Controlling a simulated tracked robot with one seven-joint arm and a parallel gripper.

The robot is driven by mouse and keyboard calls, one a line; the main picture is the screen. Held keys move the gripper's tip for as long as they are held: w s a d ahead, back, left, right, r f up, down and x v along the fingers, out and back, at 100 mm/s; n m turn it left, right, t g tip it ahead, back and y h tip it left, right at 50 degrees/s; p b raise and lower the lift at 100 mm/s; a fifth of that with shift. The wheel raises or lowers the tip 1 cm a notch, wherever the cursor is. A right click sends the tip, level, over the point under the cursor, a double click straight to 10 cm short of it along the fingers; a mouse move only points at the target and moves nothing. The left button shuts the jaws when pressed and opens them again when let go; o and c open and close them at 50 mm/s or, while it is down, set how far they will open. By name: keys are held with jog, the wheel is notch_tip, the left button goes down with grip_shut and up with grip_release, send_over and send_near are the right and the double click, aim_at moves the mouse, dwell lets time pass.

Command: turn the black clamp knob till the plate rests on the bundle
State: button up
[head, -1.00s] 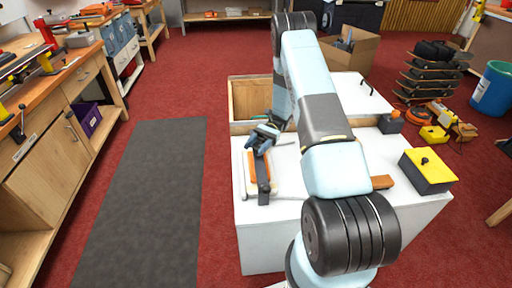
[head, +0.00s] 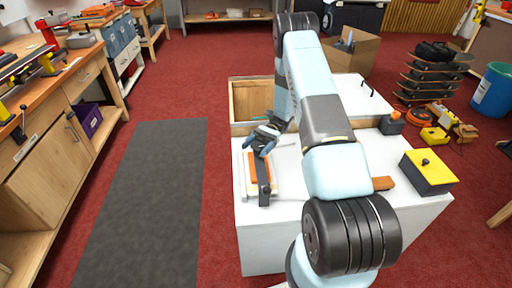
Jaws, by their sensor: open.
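An orange bundle (head: 253,168) lies on a pale base on the white bench (head: 285,222). The black knob cannot be made out; my gripper covers that end. I cannot tell whether the fingers are around the knob or above it, nor whether the plate touches the bundle.
A yellow-topped black box (head: 428,171) stands at the bench's right. An open wooden compartment (head: 250,99) lies beyond the clamp. The bench left of the clamp is narrow.

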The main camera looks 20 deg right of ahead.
jog(key=shift+d, duration=0.1)
jog(key=v, duration=1.3)
jog(key=shift+w+d, duration=0.2)
jog(key=shift+w, duration=0.05)
jog(key=s+a+r+n+t+h, duration=0.2)
jog(key=s+r+h, duration=0.1)
jog(key=r, duration=0.6)
jog(key=s+a+r+n+t+h, duration=0.1)
jog(key=s+a+r+t+h, duration=0.15)
jog(key=r, duration=0.75)
jog(key=s+a+r+n+t+h, duration=0.1)
jog(key=s+a+r+n+h, duration=0.2)
jog(key=r, duration=0.6)
jog(key=s+r+n+t+h, duration=0.1)
jog(key=s+r+t, duration=0.2)
jog(key=s, duration=0.5)
jog(key=s+a+r+n+t+h, duration=0.1)
jog(key=s+r+t, duration=0.3)
jog(key=s, duration=0.5)
jog(key=s+a+r+n+t+h, duration=0.1)
jog(key=s+r+n+t+h, duration=0.1)
jog(key=s, duration=0.7)
notch_tip(320, 180, up, 2)
jog(key=shift+r+t+h, duration=0.2)
jog(key=shift+t+h, duration=0.55)
jog(key=shift+t, duration=0.5)
